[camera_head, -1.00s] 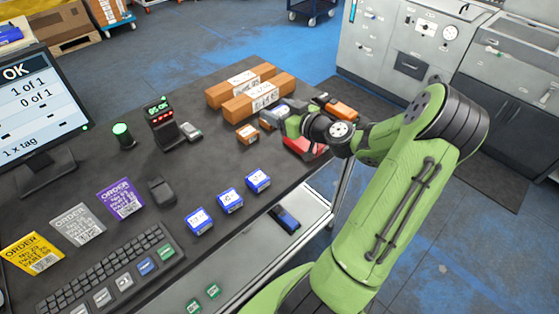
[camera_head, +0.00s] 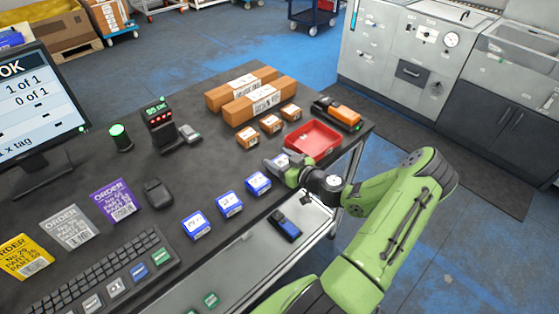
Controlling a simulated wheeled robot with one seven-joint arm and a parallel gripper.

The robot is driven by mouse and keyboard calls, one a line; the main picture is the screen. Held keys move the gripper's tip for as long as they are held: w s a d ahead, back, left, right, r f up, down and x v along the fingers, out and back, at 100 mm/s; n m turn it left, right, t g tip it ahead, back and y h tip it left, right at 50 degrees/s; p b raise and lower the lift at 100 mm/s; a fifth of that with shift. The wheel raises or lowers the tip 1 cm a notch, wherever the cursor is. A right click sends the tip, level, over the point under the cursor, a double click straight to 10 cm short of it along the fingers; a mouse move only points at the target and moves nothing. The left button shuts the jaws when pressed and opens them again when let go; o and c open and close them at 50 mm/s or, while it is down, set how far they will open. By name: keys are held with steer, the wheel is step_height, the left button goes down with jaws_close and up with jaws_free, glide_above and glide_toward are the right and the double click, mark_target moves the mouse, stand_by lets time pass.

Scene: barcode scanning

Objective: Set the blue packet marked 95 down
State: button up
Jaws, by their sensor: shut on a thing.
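My gripper (camera_head: 280,166) is low over the right part of the dark table, shut on a small blue packet (camera_head: 283,158). Only a bit of that packet shows between the fingers, and its number is hidden. I cannot tell whether it touches the table. Three more blue packets with white labels stand in a slanting row to the left of my gripper: a near one (camera_head: 196,225), a middle one (camera_head: 229,204) and a far one (camera_head: 258,182). Their numbers are too small to read surely.
An empty red tray (camera_head: 313,139) lies just beyond my gripper. Several small brown boxes, two long cartons (camera_head: 252,102) and an orange-black device (camera_head: 337,113) stand behind. A blue device (camera_head: 285,224) lies on the lower shelf. The table's right edge is close.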

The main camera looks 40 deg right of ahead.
steer(key=shift+f+b, duration=0.15)
steer(key=shift+b, duration=0.15)
steer(key=o, duration=1.2)
steer(key=shift+c, duration=0.2)
steer(key=shift+p, duration=0.3)
